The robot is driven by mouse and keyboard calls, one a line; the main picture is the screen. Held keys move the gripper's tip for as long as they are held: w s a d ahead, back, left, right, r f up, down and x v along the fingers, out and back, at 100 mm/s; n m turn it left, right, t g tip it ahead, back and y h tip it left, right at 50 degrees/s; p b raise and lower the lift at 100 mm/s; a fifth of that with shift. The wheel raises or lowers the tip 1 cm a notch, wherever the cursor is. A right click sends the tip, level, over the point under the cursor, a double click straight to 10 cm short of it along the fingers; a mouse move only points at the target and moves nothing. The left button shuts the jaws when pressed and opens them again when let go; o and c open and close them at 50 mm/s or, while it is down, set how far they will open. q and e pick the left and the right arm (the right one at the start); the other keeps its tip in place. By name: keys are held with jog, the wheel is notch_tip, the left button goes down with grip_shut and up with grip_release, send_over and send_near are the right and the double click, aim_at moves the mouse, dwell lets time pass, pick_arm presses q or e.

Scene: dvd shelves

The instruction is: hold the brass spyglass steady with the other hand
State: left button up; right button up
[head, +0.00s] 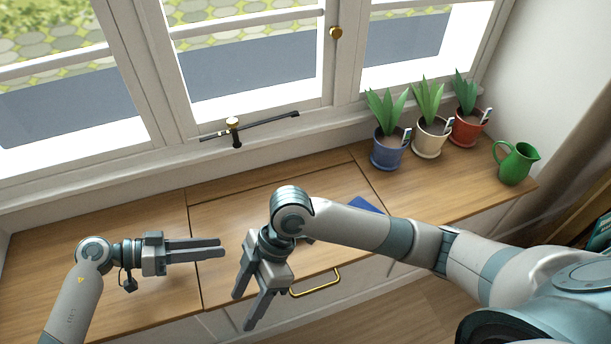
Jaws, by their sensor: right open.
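I see no brass spyglass in the head view; part of the bench top is hidden behind my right arm. My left gripper (222,247) is over the left part of the wooden bench top, its fingers pointing right with a narrow gap and nothing between them. My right gripper (244,312) is open and empty, pointing down in front of the bench's front edge, to the right of and lower than the left one.
The wooden bench top (95,222) runs below the window. A blue flat item (366,204) lies partly behind my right arm. Blue (388,152), cream (431,140) and red (467,130) plant pots and a green jug (516,163) stand right. A brass drawer handle (316,286) is in front.

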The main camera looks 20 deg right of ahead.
jog(key=w+d+r+t+h, duration=0.1)
jog(key=w+d+r+h, duration=0.2)
jog(key=w+d+r, duration=0.4)
jog(key=w+d+r+t+h, duration=0.1)
jog(key=w+d+r+h, duration=0.2)
jog(key=w+d+r, duration=0.4)
jog(key=w+d, duration=0.1)
jog(key=d, duration=0.4)
jog(key=shift+w+t, duration=0.3)
notch_tip(320, 180, down, 17)
jog(key=shift+f, duration=0.15)
